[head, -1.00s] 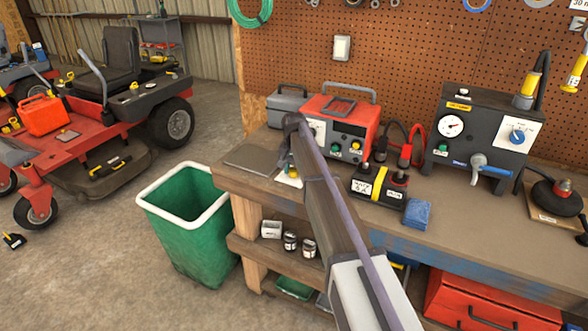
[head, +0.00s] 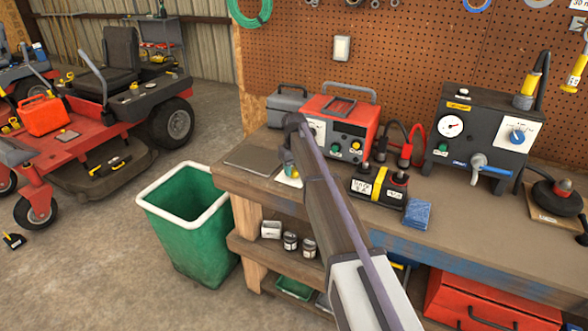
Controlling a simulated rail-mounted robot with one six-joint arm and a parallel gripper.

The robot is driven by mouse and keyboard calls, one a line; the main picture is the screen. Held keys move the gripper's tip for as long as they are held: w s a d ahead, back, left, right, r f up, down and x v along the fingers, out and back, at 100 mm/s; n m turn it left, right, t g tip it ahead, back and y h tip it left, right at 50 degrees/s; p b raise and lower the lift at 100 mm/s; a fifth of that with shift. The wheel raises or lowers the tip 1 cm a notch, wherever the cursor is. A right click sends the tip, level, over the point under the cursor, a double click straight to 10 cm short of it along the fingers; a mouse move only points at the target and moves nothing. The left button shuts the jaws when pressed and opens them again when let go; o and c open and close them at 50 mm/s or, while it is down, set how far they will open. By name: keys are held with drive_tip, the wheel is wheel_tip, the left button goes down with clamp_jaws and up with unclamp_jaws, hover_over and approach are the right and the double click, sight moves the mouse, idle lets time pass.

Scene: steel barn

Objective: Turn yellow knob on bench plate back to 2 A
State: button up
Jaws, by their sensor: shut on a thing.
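My gripper (head: 290,168) points down at the left end of the workbench, under the bent wrist of my arm. It is mostly hidden by my own arm. A small pale plate (head: 287,181) lies on the bench top right below it, with a bit of yellow showing at the fingertips. My gripper is shut on the yellow knob there. The knob is almost fully covered, and its pointer and the scale marks, including 2 A, cannot be read.
A red charger (head: 364,112) with green and yellow buttons stands just behind and right. A black and yellow battery (head: 367,188), a blue cloth (head: 417,213) and a dark gauge box (head: 478,115) stand further right. A green bin (head: 181,218) is left of the bench (head: 450,247).

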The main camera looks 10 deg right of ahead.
sight(294, 169)
idle(0.4)
drive_tip(key=o, duration=0.9)
wheel_tip(294, 169, up, 11)
drive_tip(key=p, duration=1)
drive_tip(key=shift+f+p, duration=0.1)
drive_tip(key=shift+p, duration=0.3)
